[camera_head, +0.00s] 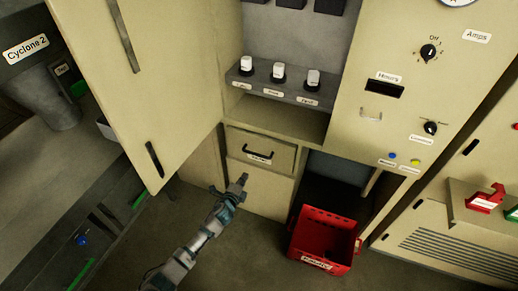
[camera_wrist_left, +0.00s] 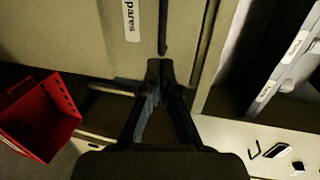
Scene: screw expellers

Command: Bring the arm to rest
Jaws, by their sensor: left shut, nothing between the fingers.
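My left gripper (camera_head: 239,184) is at the end of my grey arm, in front of the beige panel below a small drawer (camera_head: 260,149). In the left wrist view its dark fingers (camera_wrist_left: 161,68) come together at the tips, shut and empty. The fingers hold nothing, and I cannot tell whether their tips touch the beige surface behind them. My right gripper is in neither view.
A tall beige cabinet door (camera_head: 150,70) stands open at the left. A red crate (camera_head: 322,240) sits on the floor at the right and shows in the left wrist view (camera_wrist_left: 38,115). A shelf (camera_head: 275,82) holds three white-topped items. Bare floor (camera_head: 245,255) surrounds the arm.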

